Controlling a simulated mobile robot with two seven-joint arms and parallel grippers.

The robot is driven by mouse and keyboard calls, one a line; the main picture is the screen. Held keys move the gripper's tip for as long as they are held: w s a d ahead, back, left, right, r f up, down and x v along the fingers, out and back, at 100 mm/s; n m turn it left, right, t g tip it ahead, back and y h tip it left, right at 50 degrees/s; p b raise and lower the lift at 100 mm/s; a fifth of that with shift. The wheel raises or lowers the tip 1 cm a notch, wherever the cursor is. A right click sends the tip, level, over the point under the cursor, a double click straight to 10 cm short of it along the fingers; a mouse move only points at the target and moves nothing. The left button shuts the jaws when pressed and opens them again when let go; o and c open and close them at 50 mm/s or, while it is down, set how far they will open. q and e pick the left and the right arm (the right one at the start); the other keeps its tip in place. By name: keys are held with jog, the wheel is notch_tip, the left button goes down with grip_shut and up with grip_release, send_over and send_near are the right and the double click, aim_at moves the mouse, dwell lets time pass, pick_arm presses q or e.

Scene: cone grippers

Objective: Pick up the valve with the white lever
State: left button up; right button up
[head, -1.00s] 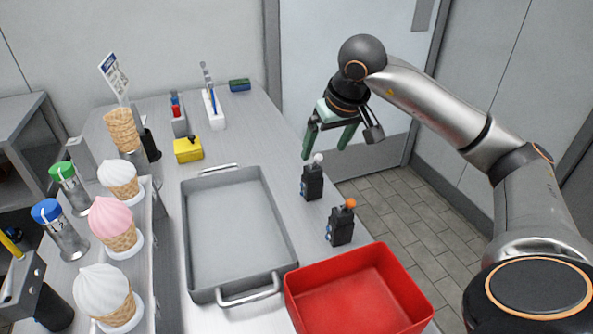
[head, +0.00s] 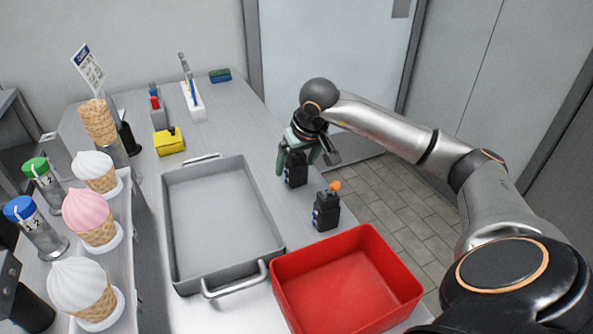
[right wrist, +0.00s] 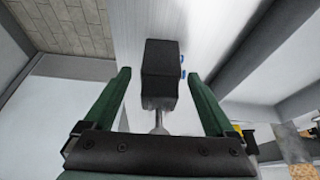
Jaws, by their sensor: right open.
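The valve with the white lever (head: 297,172) is a small black block standing upright near the right edge of the counter in the head view. My right gripper (head: 296,163) is over it, open, with its green fingers on either side. The gripper hides the white lever in the head view. In the right wrist view the black valve body (right wrist: 160,72) sits between the two open fingers (right wrist: 159,78), with gaps on both sides and a pale stem pointing toward the palm.
A similar black valve with an orange lever (head: 327,208) stands close by, nearer me. A red bin (head: 345,285) and an empty grey tray (head: 215,220) are beside it. Ice-cream cones (head: 92,218) in a holder line the left. A yellow box (head: 170,141) is farther back.

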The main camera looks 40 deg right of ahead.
jog(key=shift+f, duration=0.1)
jog(key=shift+c, duration=0.3)
grip_shut()
dwell(0.4)
